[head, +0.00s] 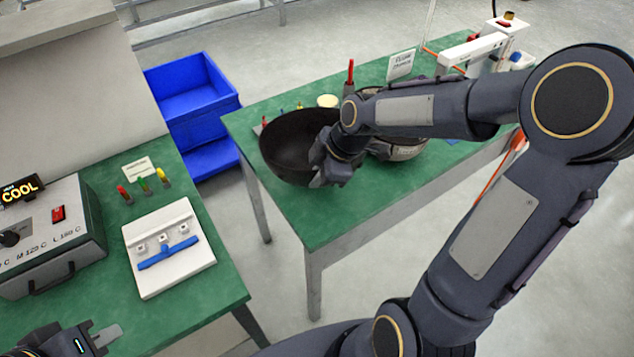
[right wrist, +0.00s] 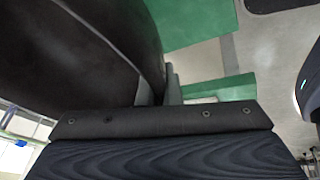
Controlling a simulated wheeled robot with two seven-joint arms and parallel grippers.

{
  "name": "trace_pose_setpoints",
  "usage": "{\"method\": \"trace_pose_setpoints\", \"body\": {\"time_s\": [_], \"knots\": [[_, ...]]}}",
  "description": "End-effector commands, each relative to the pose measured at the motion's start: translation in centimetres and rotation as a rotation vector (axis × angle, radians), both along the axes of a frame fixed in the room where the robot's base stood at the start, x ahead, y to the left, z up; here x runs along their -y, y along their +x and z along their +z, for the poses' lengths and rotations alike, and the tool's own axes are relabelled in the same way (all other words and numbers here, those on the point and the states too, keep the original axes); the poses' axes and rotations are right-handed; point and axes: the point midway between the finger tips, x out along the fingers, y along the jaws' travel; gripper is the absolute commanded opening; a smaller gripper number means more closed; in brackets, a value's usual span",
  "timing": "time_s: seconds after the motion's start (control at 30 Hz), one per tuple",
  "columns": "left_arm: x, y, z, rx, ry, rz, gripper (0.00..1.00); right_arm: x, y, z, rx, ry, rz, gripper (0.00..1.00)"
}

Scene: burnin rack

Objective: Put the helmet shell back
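The helmet shell (head: 285,152) is a dark, bowl-like shell with its hollow side up, over the left part of the far green table in the head view. I cannot tell whether it touches the table. My right gripper (head: 328,172) is at its near right rim. In the right wrist view the dark shell (right wrist: 85,50) fills the upper left, and its wall runs between the fingers of my right gripper (right wrist: 160,88), which looks shut on it. My left gripper (head: 100,340) is at the lower left corner, partly cut off, and its opening is unclear.
A grey round object (head: 400,152) sits right of the shell, partly behind my right arm. The far table (head: 335,205) also holds a sign (head: 401,65) and a white device (head: 480,50). Blue bins (head: 195,105) stand left of it. The near table holds a control box (head: 45,240) and white plate (head: 180,270).

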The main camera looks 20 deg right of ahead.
Motion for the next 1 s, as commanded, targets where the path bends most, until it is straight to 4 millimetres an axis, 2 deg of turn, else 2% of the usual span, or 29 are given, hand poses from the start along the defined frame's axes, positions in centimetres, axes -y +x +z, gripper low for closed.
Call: {"method": "trace_pose_setpoints", "body": {"time_s": [0.13,0.33,0.73,0.9,1.0], "knots": [[0.0,0.0,0.1,0.000,0.000,0.000,0.00,0.3,0.8,-1.0,-0.001,0.000,-0.001,0.00],[0.0,0.0,-0.1,0.000,0.000,0.000,0.00,0.3,0.7,-3.7,-0.001,0.000,-0.001,0.00],[0.0,0.0,-0.5,0.000,0.000,0.000,0.00,0.3,0.8,-4.3,0.002,0.000,-0.001,0.00],[0.0,0.0,-0.3,0.000,0.000,0.000,0.00,0.3,0.7,-4.2,0.001,0.000,0.000,0.25],[0.0,0.0,-0.3,0.000,0.000,0.000,0.00,0.3,0.7,-4.2,0.000,0.000,0.000,0.27]]}}
